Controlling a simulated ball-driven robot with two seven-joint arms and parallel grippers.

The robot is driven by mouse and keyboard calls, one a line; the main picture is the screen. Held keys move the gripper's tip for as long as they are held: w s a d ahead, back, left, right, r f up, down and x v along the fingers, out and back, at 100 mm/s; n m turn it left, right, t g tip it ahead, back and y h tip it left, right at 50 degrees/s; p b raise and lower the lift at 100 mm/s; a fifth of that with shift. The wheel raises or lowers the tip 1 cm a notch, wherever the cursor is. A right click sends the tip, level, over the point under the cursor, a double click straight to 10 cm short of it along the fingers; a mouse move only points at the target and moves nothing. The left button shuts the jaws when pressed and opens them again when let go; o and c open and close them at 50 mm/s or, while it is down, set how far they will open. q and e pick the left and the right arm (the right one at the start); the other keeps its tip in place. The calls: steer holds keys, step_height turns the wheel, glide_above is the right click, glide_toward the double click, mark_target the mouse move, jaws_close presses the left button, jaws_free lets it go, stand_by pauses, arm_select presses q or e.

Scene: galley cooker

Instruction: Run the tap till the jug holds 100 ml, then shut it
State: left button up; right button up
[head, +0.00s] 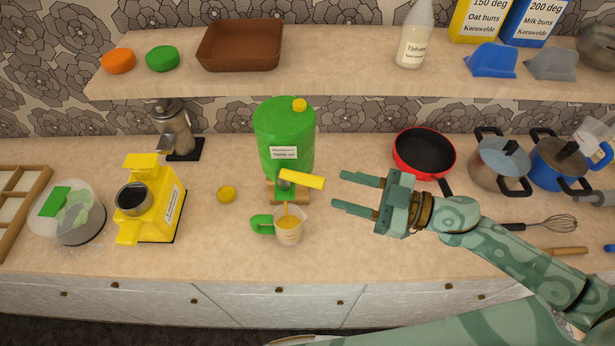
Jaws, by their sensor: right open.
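The green drum (284,135) with a yellow cap stands at the middle of the worktop. Its tap has a yellow lever (303,180) that points out to the right. An orange-yellow stream (286,209) runs from the spout into the clear jug (291,234), which stands upright below it with its green handle to the left. Some orange-yellow liquid shows in the jug; its level against the marks is too small to read. My right gripper (359,195) is open and empty, just right of the lever and apart from it. My left gripper is out of view.
A yellow machine (150,200) and a small yellow round thing (227,194) stand left of the drum. A red pan (424,152) and pots (499,162) are behind my right arm. A whisk (556,223) lies at right. The shelf (340,75) overhangs behind. Worktop in front of the jug is clear.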

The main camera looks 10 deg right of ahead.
mark_target(290, 175)
steer(key=x, duration=0.8)
steer(key=shift+a+p, duration=0.2)
steer(key=shift+p, duration=0.15)
jaws_close()
